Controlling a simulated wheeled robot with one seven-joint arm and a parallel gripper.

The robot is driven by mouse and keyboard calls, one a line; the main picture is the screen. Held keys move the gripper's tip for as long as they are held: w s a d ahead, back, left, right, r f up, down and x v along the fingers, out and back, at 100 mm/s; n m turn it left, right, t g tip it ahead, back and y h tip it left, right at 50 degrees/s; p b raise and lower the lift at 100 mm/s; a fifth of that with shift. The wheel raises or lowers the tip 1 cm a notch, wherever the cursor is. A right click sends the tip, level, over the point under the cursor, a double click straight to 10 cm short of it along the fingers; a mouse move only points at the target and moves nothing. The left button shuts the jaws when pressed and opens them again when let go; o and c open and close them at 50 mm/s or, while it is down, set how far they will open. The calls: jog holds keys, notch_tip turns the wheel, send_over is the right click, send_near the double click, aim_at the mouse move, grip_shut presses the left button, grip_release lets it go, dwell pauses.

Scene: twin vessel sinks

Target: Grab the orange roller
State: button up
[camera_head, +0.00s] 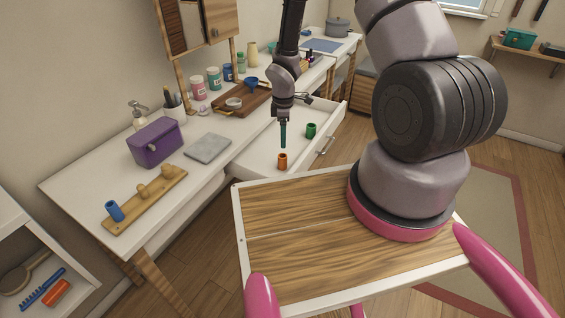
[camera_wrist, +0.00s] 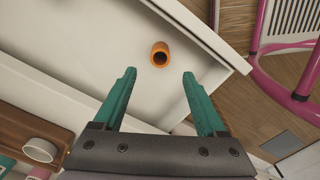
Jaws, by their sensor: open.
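The orange roller (camera_head: 282,161) is a short hollow cylinder standing on end in the open white drawer (camera_head: 262,158), near its front corner. In the wrist view the orange roller (camera_wrist: 160,54) shows its dark hollow opening, with the roller lying beyond the fingertips and roughly midway between them. My gripper (camera_head: 283,146) has green fingers and points down over the drawer, just above the roller. In the wrist view my gripper (camera_wrist: 159,73) is open, with nothing between the fingers.
A green roller (camera_head: 311,130) stands deeper in the drawer. A blue roller (camera_head: 115,211) sits on a wooden peg rack (camera_head: 147,207) on the white table. A purple box (camera_head: 155,142) and grey cloth (camera_head: 208,148) lie nearby.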

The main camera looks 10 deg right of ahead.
aim_at(283, 160)
jog(key=shift+n, duration=0.3)
jog(key=f, duration=0.6)
jog(key=shift+s+a+f, duration=0.15)
jog(key=shift+s, duration=0.15)
jog(key=shift+w+f, duration=0.2)
jog(key=shift+f, duration=1.35)
jog(key=shift+w+f, duration=0.2)
jog(key=shift+f, duration=1.35)
grip_shut()
jog(key=shift+r, duration=0.15)
